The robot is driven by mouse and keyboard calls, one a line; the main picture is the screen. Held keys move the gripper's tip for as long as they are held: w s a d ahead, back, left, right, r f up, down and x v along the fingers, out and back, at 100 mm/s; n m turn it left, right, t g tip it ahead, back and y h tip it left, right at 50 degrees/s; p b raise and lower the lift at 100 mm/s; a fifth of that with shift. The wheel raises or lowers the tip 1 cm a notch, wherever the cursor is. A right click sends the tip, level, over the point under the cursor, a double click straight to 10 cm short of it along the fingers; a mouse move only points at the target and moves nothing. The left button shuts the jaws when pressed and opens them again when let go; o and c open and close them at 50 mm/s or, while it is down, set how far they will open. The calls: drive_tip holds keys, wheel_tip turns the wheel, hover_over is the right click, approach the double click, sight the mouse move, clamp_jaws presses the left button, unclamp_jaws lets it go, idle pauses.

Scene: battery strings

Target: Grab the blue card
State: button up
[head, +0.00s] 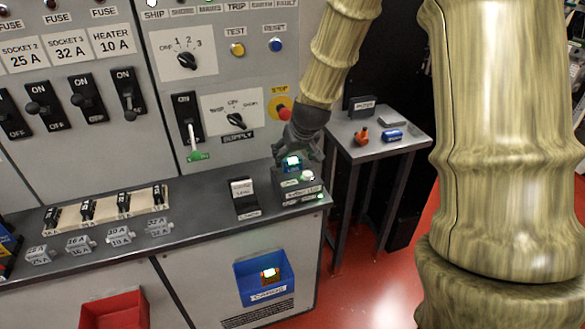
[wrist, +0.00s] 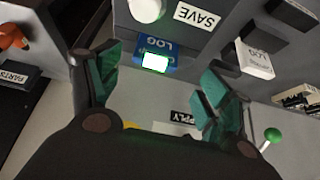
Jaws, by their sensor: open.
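The blue card (head: 292,161) shows a lit white-green face and stands upright at the grey box (head: 287,186) on the right end of the counter. In the wrist view the blue card (wrist: 142,48) carries the letters "LOG" and lies ahead, between the lines of the two fingers. My gripper (head: 302,150) is directly above and beside the card, pointing down. In the wrist view my gripper (wrist: 160,75) is open, with a finger on each side and a gap to the card. The card's lower part is hidden in or behind the box.
A side table (head: 378,148) holds an orange part and a blue cylinder. The switch panel rises behind.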

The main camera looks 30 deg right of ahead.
sight(293, 159)
drive_tip(key=shift+d+p+x, duration=0.15)
drive_tip(key=shift+p+x, duration=0.25)
drive_tip(key=shift+x, duration=0.9)
drive_tip(key=shift+d+p+x, duration=0.2)
drive_tip(key=shift+p+x, duration=0.2)
drive_tip(key=shift+x, duration=0.9)
drive_tip(key=c, duration=1.2)
drive_tip(key=shift+r, duration=0.1)
